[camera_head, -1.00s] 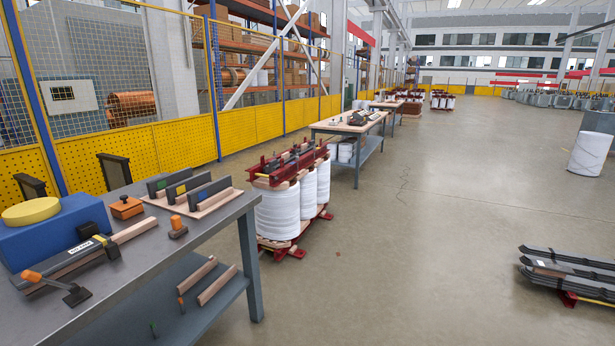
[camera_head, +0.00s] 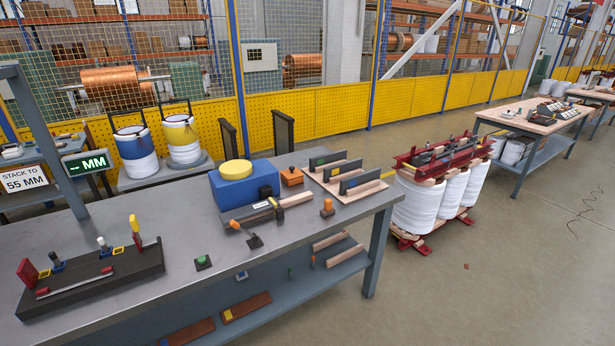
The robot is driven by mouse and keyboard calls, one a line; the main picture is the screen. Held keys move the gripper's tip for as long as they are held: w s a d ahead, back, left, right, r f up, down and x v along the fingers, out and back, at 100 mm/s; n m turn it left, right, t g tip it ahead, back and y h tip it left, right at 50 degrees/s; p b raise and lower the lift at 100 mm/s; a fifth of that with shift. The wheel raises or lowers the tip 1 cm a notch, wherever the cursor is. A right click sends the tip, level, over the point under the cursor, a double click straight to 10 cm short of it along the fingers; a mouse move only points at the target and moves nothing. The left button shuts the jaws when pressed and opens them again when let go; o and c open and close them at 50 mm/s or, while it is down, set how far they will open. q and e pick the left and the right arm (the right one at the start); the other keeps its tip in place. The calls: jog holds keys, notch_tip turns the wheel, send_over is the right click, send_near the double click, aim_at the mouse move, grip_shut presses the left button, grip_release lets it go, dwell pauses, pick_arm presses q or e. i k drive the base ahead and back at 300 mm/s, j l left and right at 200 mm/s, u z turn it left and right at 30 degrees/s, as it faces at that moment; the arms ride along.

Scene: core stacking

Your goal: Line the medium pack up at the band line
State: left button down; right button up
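Three dark flat packs stand on edge side by side on a pale wooden board (camera_head: 374,192) at the workbench's right end: a far one (camera_head: 334,157), a middle one (camera_head: 346,167) and a near one (camera_head: 364,179). They carry small coloured marks. I cannot tell by size which is the medium pack. A black stacking fixture (camera_head: 110,284) lies at the bench's left end, with a red end block (camera_head: 28,272), a yellow-topped upright (camera_head: 135,228) and small blue and yellow parts. I cannot make out a band line. Neither of my grippers is in view.
A display (camera_head: 86,164) reads "-- MM" beside a "STACK TO 55 MM" sign (camera_head: 25,179). Bench centre-left is clear.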

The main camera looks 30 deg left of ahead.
aim_at(243, 213)
jog(key=u, duration=0.9)
